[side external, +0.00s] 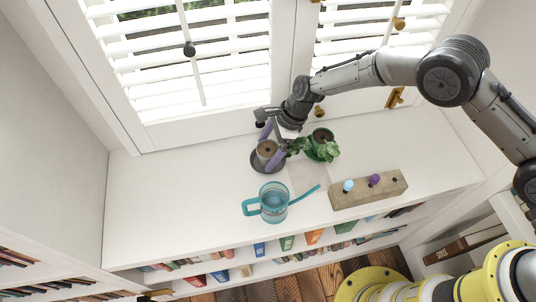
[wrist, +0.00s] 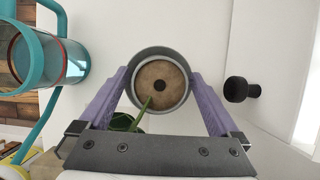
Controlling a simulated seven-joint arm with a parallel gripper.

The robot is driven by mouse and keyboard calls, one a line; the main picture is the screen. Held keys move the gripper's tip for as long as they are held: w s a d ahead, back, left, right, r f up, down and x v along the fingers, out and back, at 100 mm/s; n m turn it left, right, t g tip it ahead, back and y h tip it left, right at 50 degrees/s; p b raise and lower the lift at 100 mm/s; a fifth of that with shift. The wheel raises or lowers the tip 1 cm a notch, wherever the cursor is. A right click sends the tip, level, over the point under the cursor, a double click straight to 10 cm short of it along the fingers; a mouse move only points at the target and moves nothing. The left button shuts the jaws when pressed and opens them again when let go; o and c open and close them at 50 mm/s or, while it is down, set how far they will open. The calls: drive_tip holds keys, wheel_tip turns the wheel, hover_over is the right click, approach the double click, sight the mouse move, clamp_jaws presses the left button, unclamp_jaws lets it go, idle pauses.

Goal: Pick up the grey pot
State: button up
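The grey pot (side external: 267,150) holds brown soil and stands upright on a dark round saucer (side external: 256,164) on the white shelf, left of a leafy plant. My gripper (side external: 275,138) reaches down at the pot from the window side. Its two purple fingers are spread, one on either side of the pot in the wrist view (wrist: 160,85). They look very close to its rim; I cannot tell whether they touch it.
A leafy green plant (side external: 323,149) stands close to the right of the pot. A teal-handled glass pitcher (side external: 273,204) is in front. A wooden block (side external: 360,194) with coloured knobs lies to the right. A dark knob (wrist: 240,90) is beside the gripper. The shelf's left side is clear.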

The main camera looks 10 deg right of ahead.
clamp_jaws()
drive_tip(key=shift+r, duration=0.1)
idle(0.3)
drive_tip(key=shift+r, duration=0.65)
drive_tip(key=s+d+r, duration=0.4)
drive_tip(key=s+r, duration=0.1)
drive_tip(key=r, duration=0.2)
drive_tip(key=s+d+r, duration=0.5)
drive_tip(key=r, duration=0.2)
drive_tip(key=shift+s+r, duration=0.35)
drive_tip(key=shift+s, duration=0.05)
